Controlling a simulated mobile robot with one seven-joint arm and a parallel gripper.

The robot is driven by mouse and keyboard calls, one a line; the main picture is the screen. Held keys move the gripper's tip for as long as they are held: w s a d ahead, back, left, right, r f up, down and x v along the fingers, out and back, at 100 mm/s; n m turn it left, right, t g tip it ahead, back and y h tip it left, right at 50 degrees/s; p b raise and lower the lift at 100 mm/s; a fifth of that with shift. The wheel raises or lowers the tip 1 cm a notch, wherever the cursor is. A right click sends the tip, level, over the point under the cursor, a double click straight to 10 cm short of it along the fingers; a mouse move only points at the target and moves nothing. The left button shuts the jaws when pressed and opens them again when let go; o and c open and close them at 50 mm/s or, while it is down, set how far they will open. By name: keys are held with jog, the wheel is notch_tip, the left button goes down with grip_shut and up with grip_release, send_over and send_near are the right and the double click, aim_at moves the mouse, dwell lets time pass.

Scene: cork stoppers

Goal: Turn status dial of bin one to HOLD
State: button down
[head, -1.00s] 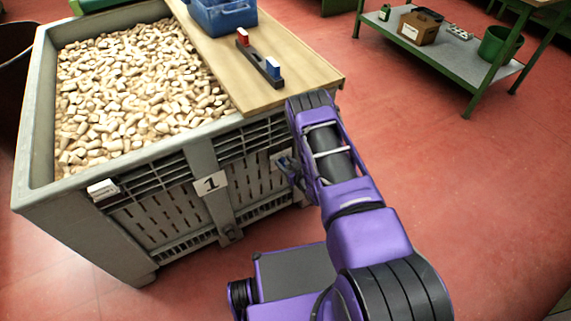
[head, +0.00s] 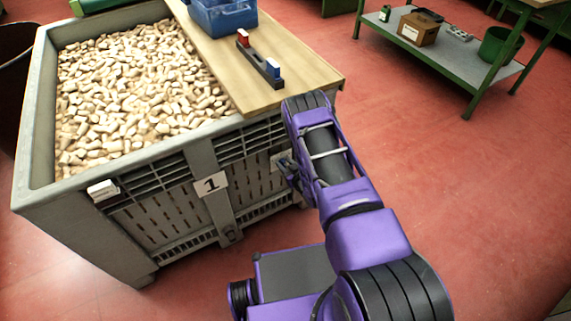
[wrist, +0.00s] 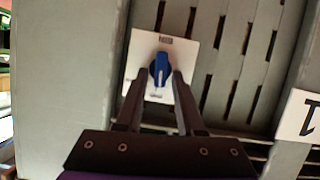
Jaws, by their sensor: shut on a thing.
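Bin one (head: 110,222) is a large grey slatted crate full of pale cork stoppers (head: 130,90), with a "1" plate (head: 211,185) on its front wall. The status dial is a blue knob (wrist: 159,69) with a white line, on a white plate (wrist: 137,62) fixed to that wall. In the wrist view the line runs down the picture, away from a small label (wrist: 165,39) too blurred to read. My gripper (wrist: 160,77) is shut on the knob, one finger on each side. In the head view my arm largely hides the dial.
A wooden board (head: 285,88) lies across the bin's right part, with a blue crate (head: 222,16) and a dark holder (head: 262,68) with red and blue blocks on it. A green-framed table (head: 440,50) stands at the back right.

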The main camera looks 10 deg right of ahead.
jog(key=n+h, duration=0.1)
jog(key=n+t+h, duration=0.1)
jog(key=a+n, duration=0.1)
jog(key=n, duration=0.1)
jog(key=shift+s+f+h, duration=0.2)
jog(key=shift+f+h, duration=0.05)
jog(key=shift+h, duration=0.15)
jog(key=n+t, duration=0.1)
jog(key=n+h, duration=0.1)
jog(key=n, duration=0.1)
jog(key=shift+f+n+t+h, duration=0.2)
jog(key=shift+n+t+h, duration=0.1)
jog(key=shift+t, duration=0.1)
jog(key=c, duration=0.8)
grip_release()
jog(key=shift+c, duration=0.2)
jog(key=shift+s, duration=0.2)
